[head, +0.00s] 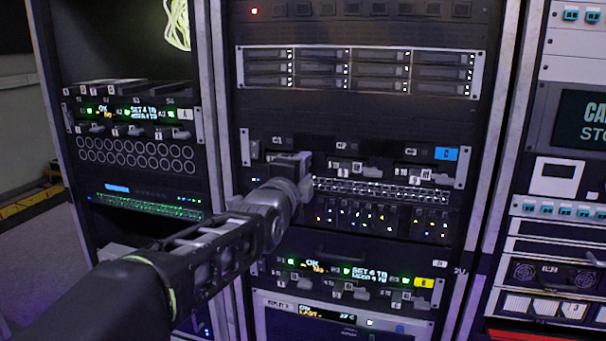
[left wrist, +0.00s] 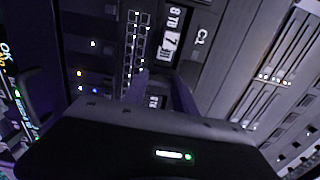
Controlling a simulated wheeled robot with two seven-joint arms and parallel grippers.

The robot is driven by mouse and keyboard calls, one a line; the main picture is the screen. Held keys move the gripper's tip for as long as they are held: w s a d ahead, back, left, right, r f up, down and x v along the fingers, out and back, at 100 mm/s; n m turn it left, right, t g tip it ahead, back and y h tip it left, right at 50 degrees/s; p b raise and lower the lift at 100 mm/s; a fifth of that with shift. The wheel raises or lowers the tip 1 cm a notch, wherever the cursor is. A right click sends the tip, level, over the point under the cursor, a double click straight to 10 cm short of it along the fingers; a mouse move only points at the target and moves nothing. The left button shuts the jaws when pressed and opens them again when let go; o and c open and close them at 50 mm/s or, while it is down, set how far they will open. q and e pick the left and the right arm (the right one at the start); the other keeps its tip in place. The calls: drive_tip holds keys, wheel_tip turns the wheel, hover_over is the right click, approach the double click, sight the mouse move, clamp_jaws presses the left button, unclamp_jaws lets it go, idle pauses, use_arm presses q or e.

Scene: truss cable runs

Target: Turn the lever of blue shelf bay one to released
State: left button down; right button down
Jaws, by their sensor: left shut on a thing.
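The blue shelf (head: 375,153) is a dark panel in the middle rack, with a blue tag marked C (head: 446,154) at its right end. Its bays are marked C1, C2 and C3 from left to right. My left gripper (head: 303,160) is at bay one, under the C1 mark, and covers its lever in the head view. The gripper is shut on the lever, which is mostly hidden. My right gripper is not in view.
The levers of bay two (head: 368,173) and bay three (head: 428,177) sit to the right. A perforated port strip (head: 385,192) lies just below, then a yellow-tagged shelf (head: 350,275). A drive unit (head: 360,70) is above. Another rack (head: 130,130) stands left.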

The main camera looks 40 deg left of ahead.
use_arm(q)
drive_tip(key=shift+f, duration=0.1)
drive_tip(key=c, duration=1)
unclamp_jaws()
drive_tip(key=shift+s, duration=0.1)
drive_tip(key=v, duration=0.7)
drive_tip(key=shift+s+d+b, duration=0.15)
drive_tip(key=shift+s+b, duration=0.15)
drive_tip(key=shift+b, duration=0.15)
